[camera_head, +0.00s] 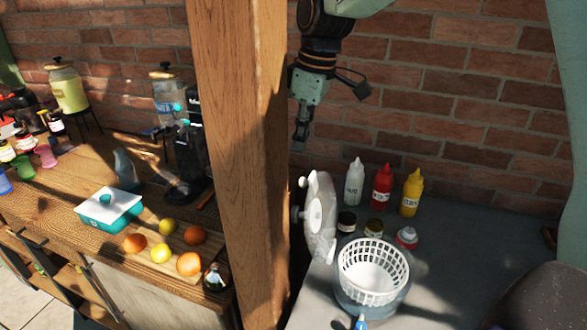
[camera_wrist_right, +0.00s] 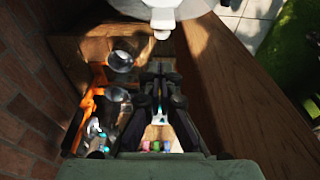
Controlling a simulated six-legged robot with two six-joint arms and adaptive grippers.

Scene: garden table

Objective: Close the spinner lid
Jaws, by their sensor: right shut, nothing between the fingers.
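The salad spinner stands on the grey counter, with a clear bowl (camera_head: 345,292) and a white slotted basket (camera_head: 374,268) inside it. Its white lid (camera_head: 321,217) stands open, nearly upright on the bowl's left side, with a knob facing left. My right gripper (camera_head: 301,134) is shut and empty, pointing down above the lid and apart from it. In the right wrist view the shut fingers (camera_wrist_right: 161,72) show in the middle, and part of a white round thing, likely the lid (camera_wrist_right: 175,10), shows at the top edge. My left gripper is not in view.
A thick wooden post (camera_head: 240,150) rises just left of the lid. White, red (camera_head: 382,185) and yellow (camera_head: 411,192) squeeze bottles and several small jars stand behind the bowl. A brick wall backs the counter. Fruit and a teal box (camera_head: 108,222) sit on the left wooden table.

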